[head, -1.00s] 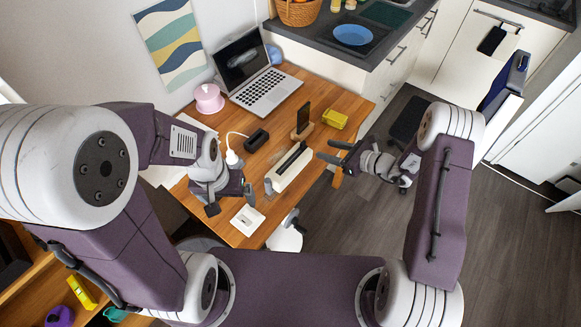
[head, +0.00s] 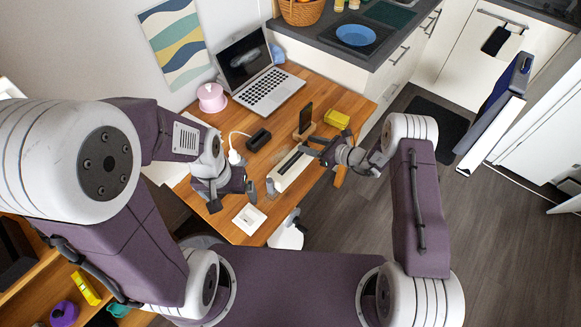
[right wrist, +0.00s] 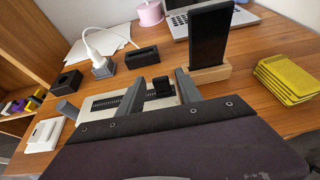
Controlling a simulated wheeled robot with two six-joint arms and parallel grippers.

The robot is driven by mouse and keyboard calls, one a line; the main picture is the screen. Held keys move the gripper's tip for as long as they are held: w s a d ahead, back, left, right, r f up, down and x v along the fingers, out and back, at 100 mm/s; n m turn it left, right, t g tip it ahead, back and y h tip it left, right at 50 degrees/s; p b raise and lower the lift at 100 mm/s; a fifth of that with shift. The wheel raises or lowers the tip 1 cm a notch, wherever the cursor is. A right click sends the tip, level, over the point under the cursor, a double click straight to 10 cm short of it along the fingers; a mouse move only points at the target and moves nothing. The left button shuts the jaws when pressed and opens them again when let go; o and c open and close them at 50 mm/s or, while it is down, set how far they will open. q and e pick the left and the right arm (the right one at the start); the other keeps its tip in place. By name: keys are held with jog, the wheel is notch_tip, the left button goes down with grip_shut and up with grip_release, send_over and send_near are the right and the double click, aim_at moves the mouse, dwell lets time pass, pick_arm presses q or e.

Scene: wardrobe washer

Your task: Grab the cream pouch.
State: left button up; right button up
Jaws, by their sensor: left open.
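A long pale item with a dark strip along its top (head: 288,172), which I take for the cream pouch, lies on the wooden desk near its front right edge. In the right wrist view this pale item (right wrist: 92,118) is partly hidden behind my gripper. My right gripper (head: 311,146) is over its far right end, with fingers apart; the right wrist view shows the two fingers (right wrist: 160,90) with a small dark piece between them. I cannot tell whether they touch it. My left gripper (head: 232,198) is open over the desk, left of the pale item.
A phone on a wooden stand (head: 304,120) and a yellow stack (head: 337,119) are just beyond my right gripper. A black box (head: 258,139), a white charger (head: 234,156), a white square piece (head: 249,219) and a laptop (head: 262,78) are also on the desk.

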grip_shut()
dwell(1.2)
